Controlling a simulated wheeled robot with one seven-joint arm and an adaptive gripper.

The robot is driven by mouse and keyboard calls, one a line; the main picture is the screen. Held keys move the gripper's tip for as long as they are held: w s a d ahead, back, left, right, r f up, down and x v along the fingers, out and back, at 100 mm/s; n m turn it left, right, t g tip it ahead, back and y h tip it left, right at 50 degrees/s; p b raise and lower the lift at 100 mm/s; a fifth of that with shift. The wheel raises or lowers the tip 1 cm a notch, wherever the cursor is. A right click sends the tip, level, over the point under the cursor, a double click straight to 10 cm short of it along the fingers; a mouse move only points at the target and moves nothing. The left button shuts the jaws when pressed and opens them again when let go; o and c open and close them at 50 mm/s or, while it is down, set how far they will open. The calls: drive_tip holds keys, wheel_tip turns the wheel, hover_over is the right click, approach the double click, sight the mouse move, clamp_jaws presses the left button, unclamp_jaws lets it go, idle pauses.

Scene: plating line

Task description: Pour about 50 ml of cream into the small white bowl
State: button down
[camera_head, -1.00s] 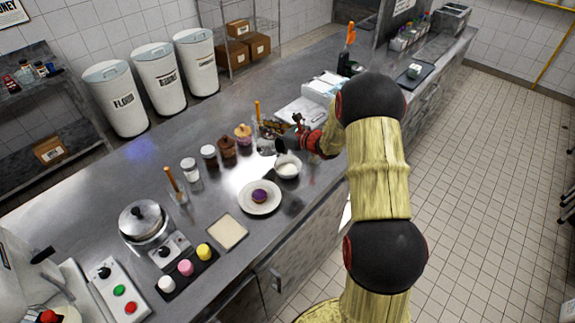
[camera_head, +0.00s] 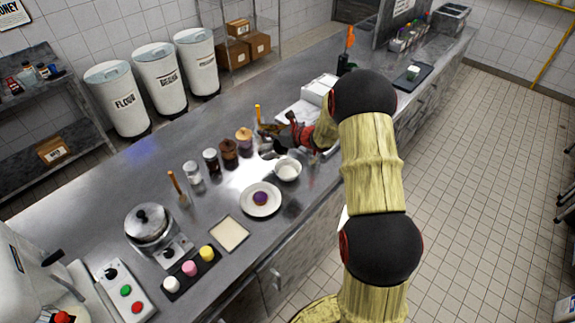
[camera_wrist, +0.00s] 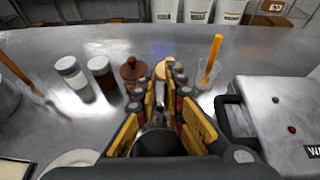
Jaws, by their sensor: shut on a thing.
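The small white bowl (camera_head: 287,170) stands on the steel counter, right of and behind a plate; its inside looks white, and I cannot tell how much is in it. My gripper (camera_head: 272,139) is just behind the bowl, to its left in the head view. In the wrist view my gripper (camera_wrist: 163,118) has its yellow-padded fingers closed around a dark, shiny vessel (camera_wrist: 163,145). The vessel looks roughly upright there; its contents are hidden. In the head view it is small and partly covered by the gripper. The bowl is not clear in the wrist view.
A plate (camera_head: 274,208) with a purple-topped item is in front of the bowl. Several jars (camera_head: 211,161) stand to the left. An orange-handled tool in a holder (camera_wrist: 207,72) is close to my gripper's right.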

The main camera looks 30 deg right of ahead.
drive_tip(key=shift+w+a+r+g+h+p, duration=0.2)
drive_tip(key=shift+w+r+g+p, duration=0.15)
drive_tip(key=shift+p, duration=0.75)
drive_tip(key=shift+w+a+r+g+h+p, duration=0.1)
drive_tip(key=shift+w+r+g+h+p, duration=0.25)
drive_tip(key=shift+p, duration=0.7)
drive_tip(key=shift+w+a+f+g+h+p, duration=0.45)
drive_tip(key=shift+w+f+g+p, duration=1)
drive_tip(key=shift+p, duration=1.9)
drive_tip(key=shift+w+a+f+g+h+p, duration=0.45)
drive_tip(key=shift+w+f+g+p, duration=0.35)
drive_tip(key=shift+f+p, duration=1.85)
drive_tip(key=shift+w+a+f+g+h+p, duration=0.45)
drive_tip(key=shift+w+f+g+p, duration=0.7)
drive_tip(key=shift+p, duration=2.85)
drive_tip(key=shift+s+r, duration=0.1)
drive_tip(key=shift+s, duration=0.05)
drive_tip(key=shift+r, duration=0.15)
